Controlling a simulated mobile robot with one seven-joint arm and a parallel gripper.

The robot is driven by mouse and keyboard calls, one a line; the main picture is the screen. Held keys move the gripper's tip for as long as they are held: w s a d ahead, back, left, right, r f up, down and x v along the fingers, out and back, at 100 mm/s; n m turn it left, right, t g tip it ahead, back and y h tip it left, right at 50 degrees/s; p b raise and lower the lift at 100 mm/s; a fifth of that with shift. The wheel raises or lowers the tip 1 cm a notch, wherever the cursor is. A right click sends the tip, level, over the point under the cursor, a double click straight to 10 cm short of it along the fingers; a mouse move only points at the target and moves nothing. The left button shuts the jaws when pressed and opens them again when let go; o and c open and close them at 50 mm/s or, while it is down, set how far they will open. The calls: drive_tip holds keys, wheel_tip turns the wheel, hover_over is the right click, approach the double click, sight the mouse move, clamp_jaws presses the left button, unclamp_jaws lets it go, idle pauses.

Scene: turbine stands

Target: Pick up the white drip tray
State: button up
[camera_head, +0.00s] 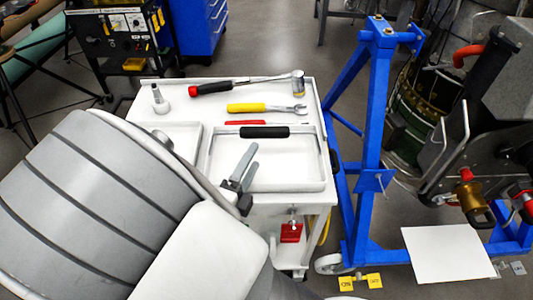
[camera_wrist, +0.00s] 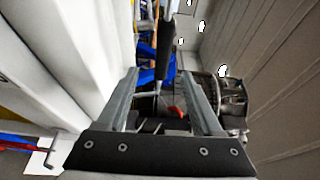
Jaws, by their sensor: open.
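A flat white rectangular sheet or tray (camera_head: 448,254) lies on the floor at the lower right, below the engine; no raised rim is clear on it. A shallow white rimmed tray (camera_head: 318,160) is on the white cart, with a black-handled tool (camera_head: 265,132) across its back edge. I cannot tell for sure which one is the drip tray. My gripper (camera_head: 249,158) is over the left part of the rimmed tray, open and empty, well away from the floor piece. The wrist view shows both fingers apart (camera_wrist: 160,74); a dark rod shows beyond them.
Yellow blocks (camera_head: 373,281) sit on the floor by a caster.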

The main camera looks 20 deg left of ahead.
sight(262, 136)
drive_tip(key=w, duration=0.4)
drive_tip(key=shift+w, duration=0.15)
drive_tip(key=w, duration=0.1)
drive_tip(key=w+b, duration=0.1)
drive_tip(key=w, duration=0.3)
drive_tip(key=shift+w+a+r+b, duration=0.1)
drive_tip(key=shift+a+r+b, duration=0.1)
drive_tip(key=shift+a+b, duration=0.1)
clamp_jaws()
idle(0.9)
